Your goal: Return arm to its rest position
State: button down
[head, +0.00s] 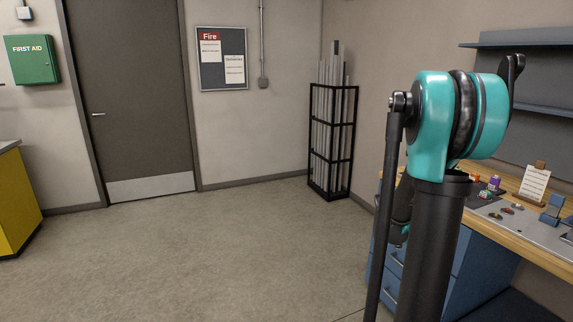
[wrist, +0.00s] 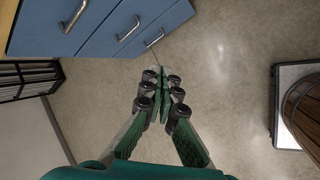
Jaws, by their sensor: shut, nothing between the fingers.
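My gripper (wrist: 162,92) shows in the wrist view, its two green-padded fingers meeting at the tips with nothing between them. It hangs over bare floor, with blue drawers at the upper left of that view. In the head view my teal and black arm stands folded at the right, in front of the workbench. The gripper itself cannot be made out in the head view.
A wooden workbench (head: 480,226) with blue drawers (wrist: 105,22) and small items stands at the right. A black rack (head: 333,140) of metal bars stands in the corner. A wooden barrel-like object (wrist: 304,112) is at the wrist view's right. The floor (head: 200,255) at left is clear.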

jog(key=s+a+f+m+y, duration=0.2)
jog(key=s+a+m+y, duration=0.2)
jog(key=s+a+m, duration=0.8)
jog(key=s+a, duration=0.8)
jog(key=s, duration=0.1)
jog(key=shift+s+a+f+m+y, duration=0.15)
jog(key=shift+s+m+y, duration=0.15)
jog(key=shift+y, duration=0.1)
